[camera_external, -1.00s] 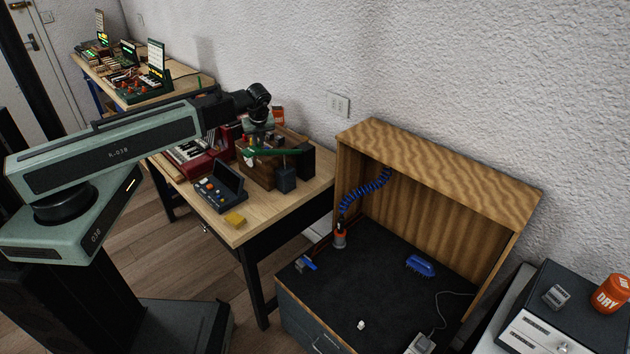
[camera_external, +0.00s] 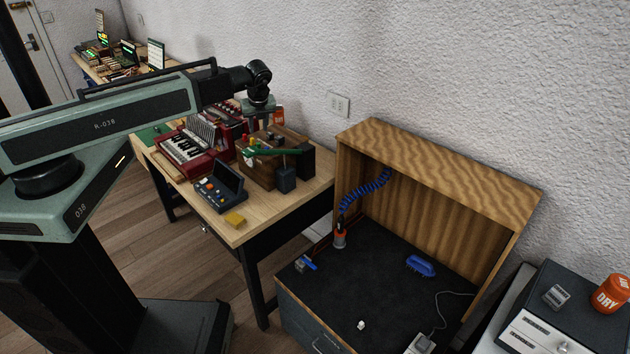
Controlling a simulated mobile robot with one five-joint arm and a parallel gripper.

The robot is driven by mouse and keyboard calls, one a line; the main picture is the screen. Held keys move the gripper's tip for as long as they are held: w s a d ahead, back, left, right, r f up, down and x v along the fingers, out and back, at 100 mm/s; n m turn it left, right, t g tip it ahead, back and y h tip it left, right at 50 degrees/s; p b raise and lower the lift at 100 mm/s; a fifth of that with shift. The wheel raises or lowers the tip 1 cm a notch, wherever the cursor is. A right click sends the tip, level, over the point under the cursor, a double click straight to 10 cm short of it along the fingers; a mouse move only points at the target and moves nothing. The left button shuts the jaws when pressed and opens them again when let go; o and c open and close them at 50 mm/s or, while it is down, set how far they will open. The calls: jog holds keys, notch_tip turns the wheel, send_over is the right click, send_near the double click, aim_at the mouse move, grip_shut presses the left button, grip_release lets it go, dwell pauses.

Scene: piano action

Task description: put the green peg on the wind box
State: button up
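My gripper (camera_external: 258,106) hangs pointing down above the back of the desk, over a brown wooden box (camera_external: 257,174), which may be the wind box. Its fingers are too small and dark to tell open from shut, or whether they hold anything. Small coloured pegs, yellow and red among them, stand at the top of the box. A long green piece (camera_external: 278,151) lies across the box top. I cannot single out a green peg for certain; it may be hidden under or in my gripper.
A red accordion (camera_external: 195,142) stands left of the box. A dark block (camera_external: 286,180) stands at the right. An open wooden booth (camera_external: 440,175) is beside the desk.

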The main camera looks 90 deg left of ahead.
jog(key=p+v, duration=0.1)
jog(key=v, duration=0.2)
jog(key=shift+r, duration=0.1)
jog(key=w+d+f+n+t+h, duration=0.1)
jog(key=w+d+n, duration=0.25)
jog(key=d, duration=0.65)
jog(key=w+d+n+t+h, duration=0.15)
jog(key=w+d, duration=0.35)
jog(key=d, duration=0.5)
jog(key=d+n+h, duration=0.1)
jog(key=d+n, duration=0.7)
jog(key=d, duration=1.5)
jog(key=shift+d+f+g, duration=0.3)
jog(key=shift+f+g, duration=0.05)
jog(key=shift+f, duration=0.1)
jog(key=shift+s+h, duration=0.15)
jog(key=shift+h, duration=0.1)
